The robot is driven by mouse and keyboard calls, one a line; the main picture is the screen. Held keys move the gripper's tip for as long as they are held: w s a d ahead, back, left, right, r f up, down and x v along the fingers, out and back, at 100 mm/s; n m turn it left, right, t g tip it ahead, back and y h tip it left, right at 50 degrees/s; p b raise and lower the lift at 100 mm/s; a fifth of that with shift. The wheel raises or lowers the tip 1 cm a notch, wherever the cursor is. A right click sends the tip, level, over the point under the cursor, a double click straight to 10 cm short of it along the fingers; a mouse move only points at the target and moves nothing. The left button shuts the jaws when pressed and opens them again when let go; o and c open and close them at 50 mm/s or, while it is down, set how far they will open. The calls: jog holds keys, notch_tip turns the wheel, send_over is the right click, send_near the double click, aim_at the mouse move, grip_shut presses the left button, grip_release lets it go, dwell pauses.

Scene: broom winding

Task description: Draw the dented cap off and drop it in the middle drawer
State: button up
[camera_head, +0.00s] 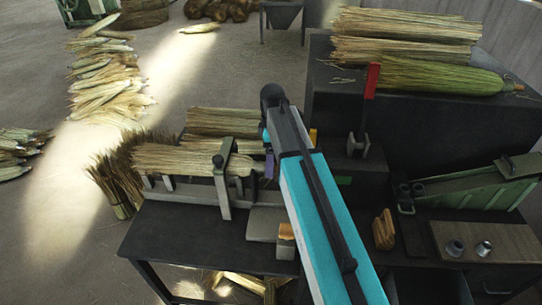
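Two small grey metal caps sit on a brown board at the right: a left one (455,248) and a right one (484,248). I cannot tell from here which is dented, or whether either is the task's cap. A dark drawer-like opening (430,286) shows below the bench at the lower right. I cannot make out which drawer is the middle one. My arm crosses the centre, and my gripper (270,165) is mostly hidden behind its link, near the straw bundle in the clamp. Its fingers are too hidden to read. It is well left of the metal caps.
A grey upright clamp (222,180) holds straw (180,160) at the bench's left. A red-handled lever (371,82) stands beside the raised dark block (400,130), which bears straw bundles. A green tray (465,192) and a tan wooden piece (384,230) are at the right.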

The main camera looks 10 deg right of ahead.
jog(key=shift+f+b, duration=1.05)
jog(key=shift+f, duration=1.95)
jog(key=c, duration=1.9)
jog(key=shift+s+d, duration=0.25)
jog(key=shift+d, duration=0.5)
jog(key=shift+s+d, duration=0.2)
jog(key=shift+d, duration=0.5)
